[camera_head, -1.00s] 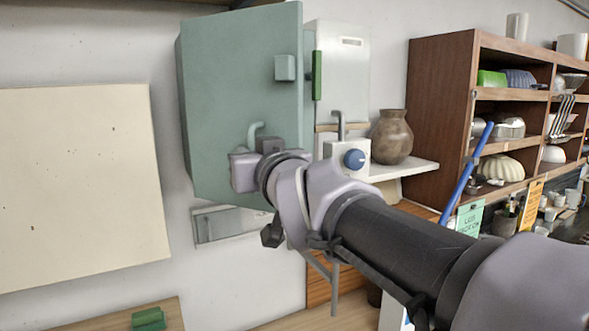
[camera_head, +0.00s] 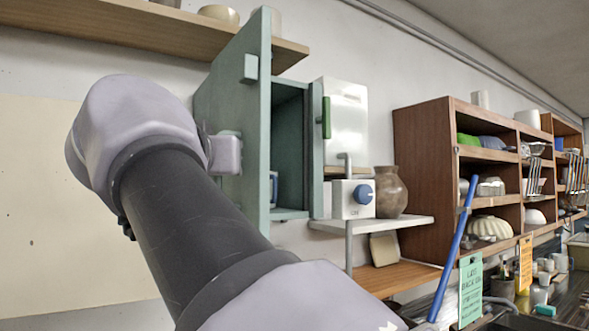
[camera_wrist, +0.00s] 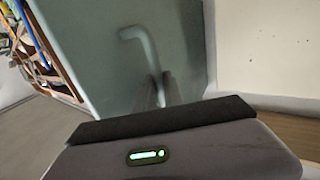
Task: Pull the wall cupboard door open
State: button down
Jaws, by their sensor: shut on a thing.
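The wall cupboard is grey-green, and its door (camera_head: 252,105) stands open. The dark inside (camera_head: 288,145) shows to the right of the door. The door's free edge points towards the head camera, with a small square block (camera_head: 249,68) near it. In the wrist view, the door face (camera_wrist: 95,45) fills much of the picture, and a bent grey handle (camera_wrist: 146,50) runs down to my fingers. My gripper (camera_wrist: 155,92) is shut on the handle. In the head view, the gripper body (camera_head: 223,153) is against the door's outer face, and the fingertips are mostly hidden.
A white box with a blue knob (camera_head: 364,194) and a brown vase (camera_head: 389,192) stand on a white shelf (camera_head: 412,223) right of the cupboard. A wooden shelf unit (camera_head: 425,160) is further right. A wall shelf (camera_head: 110,30) runs above. A cream board (camera_head: 45,200) is at left.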

jog(key=a+m+h+p, duration=0.1)
jog(key=a+h+p, duration=0.1)
jog(key=a, duration=0.1)
jog(key=shift+s+m+h, duration=0.35)
jog(key=shift+m+h, duration=0.05)
jog(key=c, duration=1.7)
grip_release()
jog(key=shift+w+f, duration=0.1)
jog(key=shift+c, duration=0.2)
